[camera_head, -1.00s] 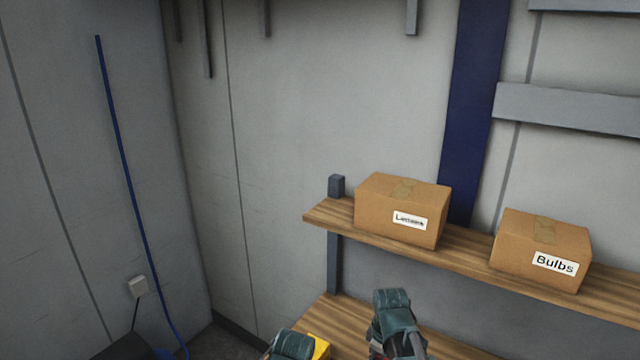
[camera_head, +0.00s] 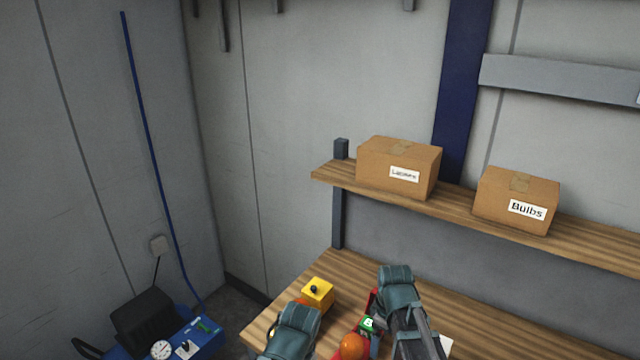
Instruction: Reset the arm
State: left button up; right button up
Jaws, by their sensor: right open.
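My right arm reaches in from the bottom, with its teal cover over the wooden bench (camera_head: 345,268). My right gripper (camera_head: 372,322) is open beside that cover, with red parts showing next to a small green-and-white label. An orange dome (camera_head: 352,346) sits just below and left of it; whether they touch is unclear. My left arm shows at the bottom with a teal cover, and its gripper (camera_head: 301,303) is mostly hidden, so its jaws cannot be made out. A yellow box with a black knob (camera_head: 318,292) stands on the bench just above the left arm.
A wooden shelf (camera_head: 460,207) above the bench holds a smaller-labelled carton (camera_head: 385,180) and a "Bulbs" carton (camera_head: 510,190). Blue equipment with a gauge (camera_head: 180,340) stands at lower left. The bench's back left part is clear.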

pick_arm(q)
notch_tip(320, 180, down, 11)
jog(key=b, duration=1)
jog(key=shift+w, duration=0.25)
pick_arm(e)
jog(key=s+a+f+m+g+h, duration=0.1)
jog(key=s+a+f+m, duration=0.5)
jog(key=s+a+f, duration=0.4)
jog(key=shift+s+f+m, duration=0.35)
jog(key=shift+s+m, duration=0.05)
jog(key=shift+s, duration=0.7)
pick_arm(q)
jog(key=shift+r, duration=0.1)
